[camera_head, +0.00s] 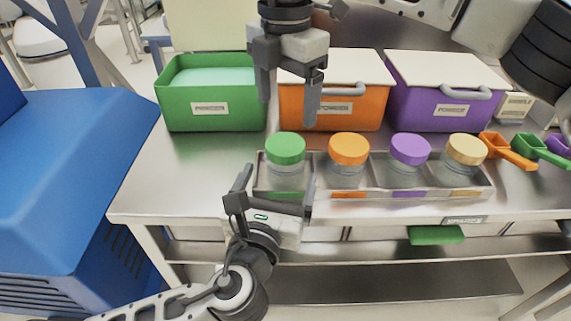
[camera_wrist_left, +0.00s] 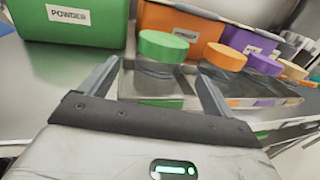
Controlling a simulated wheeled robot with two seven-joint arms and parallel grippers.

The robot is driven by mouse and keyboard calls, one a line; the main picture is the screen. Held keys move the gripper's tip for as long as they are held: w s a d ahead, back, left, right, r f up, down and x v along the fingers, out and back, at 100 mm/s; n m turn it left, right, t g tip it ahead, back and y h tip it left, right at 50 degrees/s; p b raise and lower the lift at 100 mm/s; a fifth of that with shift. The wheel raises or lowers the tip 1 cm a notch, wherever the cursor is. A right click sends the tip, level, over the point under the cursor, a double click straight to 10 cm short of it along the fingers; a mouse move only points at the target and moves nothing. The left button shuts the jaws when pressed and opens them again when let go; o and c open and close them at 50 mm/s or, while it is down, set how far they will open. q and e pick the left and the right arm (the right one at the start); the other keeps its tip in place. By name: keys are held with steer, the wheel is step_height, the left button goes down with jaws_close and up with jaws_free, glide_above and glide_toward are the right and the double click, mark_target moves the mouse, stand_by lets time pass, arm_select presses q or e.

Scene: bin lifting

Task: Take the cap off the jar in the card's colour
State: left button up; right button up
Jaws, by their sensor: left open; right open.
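The green-capped jar (camera_head: 286,150) stands at the left end of a shallow tray (camera_head: 386,193). Jars with an orange cap (camera_head: 348,149), a purple cap (camera_head: 410,149) and a pale yellow cap (camera_head: 466,150) stand to its right. A flat green piece (camera_head: 436,235), perhaps the card, shows below the table's front edge. My left gripper (camera_head: 276,184) is open at the near side of the green-capped jar. In the left wrist view, the jar's green cap (camera_wrist_left: 163,46) appears between and beyond its fingers. My right gripper (camera_head: 288,112) is open and empty above and behind that cap.
A green bin (camera_head: 212,119), an orange bin (camera_head: 368,118) and a purple bin (camera_head: 405,115) stand behind the jars. Orange (camera_head: 512,156) and green (camera_head: 538,150) scoops lie at right. The steel tabletop (camera_head: 180,180) is clear at left.

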mark_target(286, 144)
arm_select(q)
steer(key=x, duration=0.6)
steer(key=shift+s, duration=0.1)
steer(key=c, duration=1.5)
arm_select(e)
steer(key=shift+o, duration=0.2)
arm_select(q)
steer(key=shift+o, duration=0.2)
arm_select(e)
steer(key=shift+o, duration=0.5)
step_height(286, 144, up, 2)
steer(key=n, duration=0.5)
steer(key=shift+n, duration=0.4)
step_height(286, 144, down, 10)
steer(key=n, duration=0.6)
steer(key=shift+r, duration=0.1)
